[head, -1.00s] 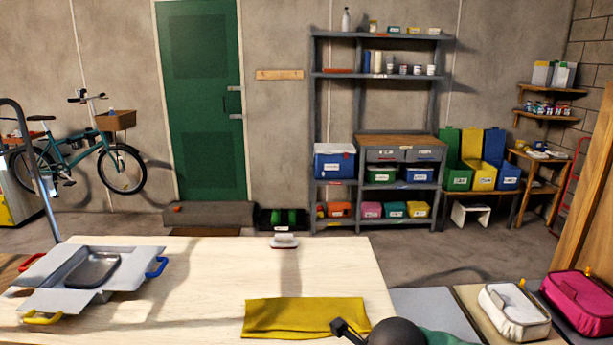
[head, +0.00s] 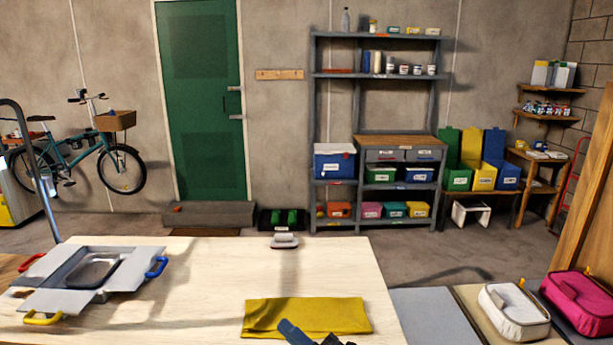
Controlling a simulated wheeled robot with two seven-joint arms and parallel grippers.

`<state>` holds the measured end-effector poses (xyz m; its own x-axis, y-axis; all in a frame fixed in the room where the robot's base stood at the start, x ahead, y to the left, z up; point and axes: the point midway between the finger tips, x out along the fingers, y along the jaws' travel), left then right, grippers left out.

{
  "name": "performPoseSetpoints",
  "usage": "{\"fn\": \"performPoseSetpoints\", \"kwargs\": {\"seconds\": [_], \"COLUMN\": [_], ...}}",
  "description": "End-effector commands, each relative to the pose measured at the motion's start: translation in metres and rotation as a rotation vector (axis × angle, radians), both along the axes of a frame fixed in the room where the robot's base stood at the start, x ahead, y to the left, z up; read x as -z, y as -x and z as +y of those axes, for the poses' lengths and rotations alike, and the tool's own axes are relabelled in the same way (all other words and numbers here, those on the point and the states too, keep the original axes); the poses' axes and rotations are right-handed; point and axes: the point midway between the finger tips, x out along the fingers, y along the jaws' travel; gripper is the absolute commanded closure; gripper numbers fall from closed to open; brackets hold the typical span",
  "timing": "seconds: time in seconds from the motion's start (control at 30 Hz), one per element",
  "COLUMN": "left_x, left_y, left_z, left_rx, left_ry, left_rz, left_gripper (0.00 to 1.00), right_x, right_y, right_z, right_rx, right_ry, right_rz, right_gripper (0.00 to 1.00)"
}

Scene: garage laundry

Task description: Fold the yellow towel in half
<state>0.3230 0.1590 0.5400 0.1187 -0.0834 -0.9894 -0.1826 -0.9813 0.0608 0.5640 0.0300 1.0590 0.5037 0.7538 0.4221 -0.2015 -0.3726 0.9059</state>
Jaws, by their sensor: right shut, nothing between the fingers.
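The yellow towel (head: 335,312) lies flat on the pale wooden table, near its front edge and right of the middle. It is a neat, wide rectangle with one visible layer edge at the front. My right gripper (head: 290,328) is at the bottom of the head view, over the towel's front edge. It is shut and empty, and it hides a small part of the towel. I cannot tell if it touches the cloth. My left gripper is not in view.
On the table (head: 210,275) stand a grey box with a metal tray (head: 93,270) at left and a white-and-red brush (head: 285,241) at the back edge. Right of the table are a white bag (head: 514,312) and a pink bag (head: 580,298). The table's middle is clear.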

Motion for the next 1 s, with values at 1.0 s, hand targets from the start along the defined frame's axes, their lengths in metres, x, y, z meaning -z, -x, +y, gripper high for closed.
{"fn": "performPoseSetpoints", "kwargs": {"seconds": [1.0], "left_x": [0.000], "left_y": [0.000], "left_z": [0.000], "left_rx": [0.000], "left_ry": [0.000], "left_rz": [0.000], "left_gripper": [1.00], "right_x": [0.473], "right_y": [0.148], "right_z": [-0.194], "right_rx": [1.130], "right_ry": [-0.558], "right_rz": [1.930], "right_gripper": [1.00]}}
